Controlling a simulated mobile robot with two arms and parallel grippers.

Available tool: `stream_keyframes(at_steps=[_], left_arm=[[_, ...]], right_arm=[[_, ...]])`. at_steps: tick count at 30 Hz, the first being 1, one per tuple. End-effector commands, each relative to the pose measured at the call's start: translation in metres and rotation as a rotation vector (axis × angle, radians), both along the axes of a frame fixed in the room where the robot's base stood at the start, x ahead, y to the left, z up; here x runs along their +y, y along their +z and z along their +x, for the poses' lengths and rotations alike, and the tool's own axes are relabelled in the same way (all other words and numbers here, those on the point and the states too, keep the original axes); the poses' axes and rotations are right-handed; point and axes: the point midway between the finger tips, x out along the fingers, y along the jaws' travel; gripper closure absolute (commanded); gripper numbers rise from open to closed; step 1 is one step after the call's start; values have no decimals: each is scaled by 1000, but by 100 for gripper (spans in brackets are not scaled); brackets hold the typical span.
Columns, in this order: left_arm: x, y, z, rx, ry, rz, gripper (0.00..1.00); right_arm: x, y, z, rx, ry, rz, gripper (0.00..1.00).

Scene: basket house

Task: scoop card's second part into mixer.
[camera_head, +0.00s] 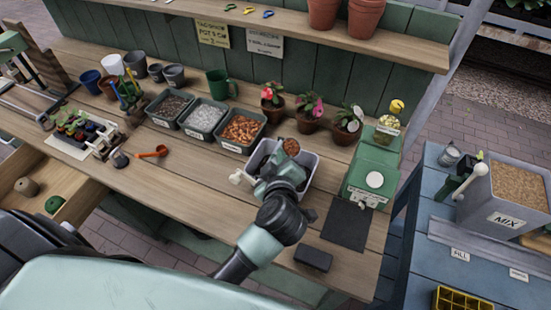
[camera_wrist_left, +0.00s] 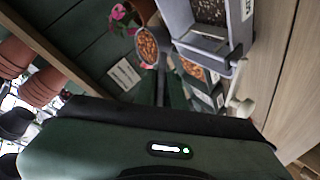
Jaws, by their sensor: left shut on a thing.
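My left gripper (camera_head: 282,175) is over the grey tub (camera_head: 306,158) on the bench, which looks like the mixer, with a white knob (camera_head: 236,178) at its left. The gripper is shut on a scoop (camera_head: 290,147) heaped with orange-brown pebbles. In the left wrist view the scoop bowl (camera_wrist_left: 148,47) is level and full, beside the tub (camera_wrist_left: 215,28); the fingertips are hidden. Three bins stand left of the tub: dark soil (camera_head: 170,106), white grains (camera_head: 205,117) and orange-brown pebbles (camera_head: 241,131). Two cards (camera_head: 212,33) (camera_head: 265,42) hang behind; their small text is unreadable. My right gripper is out of view.
Flower pots (camera_head: 308,112) stand behind the tub. A green box (camera_head: 373,172) and a dark mat (camera_head: 346,224) are to its right. An orange scoop (camera_head: 152,153) lies at left. A MIX bin (camera_head: 504,195) stands on the blue table. Bare bench lies left of the tub.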

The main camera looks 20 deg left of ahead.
Motion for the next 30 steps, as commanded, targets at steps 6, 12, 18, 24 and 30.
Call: stream_keyframes(at_steps=[6, 12, 18, 24, 30], left_arm=[[-4, -12, -1, -31, -2, 74, 100], [-9, -19, -4, -76, -1, 202, 100], [-17, -28, -7, -170, -2, 425, 100], [-21, -31, -9, -232, 1, 578, 100], [-23, -30, -9, -255, 2, 627, 100]], right_arm=[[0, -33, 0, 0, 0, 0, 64], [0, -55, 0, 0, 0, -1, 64], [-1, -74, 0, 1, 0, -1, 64], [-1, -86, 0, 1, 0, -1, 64], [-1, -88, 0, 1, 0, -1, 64]])
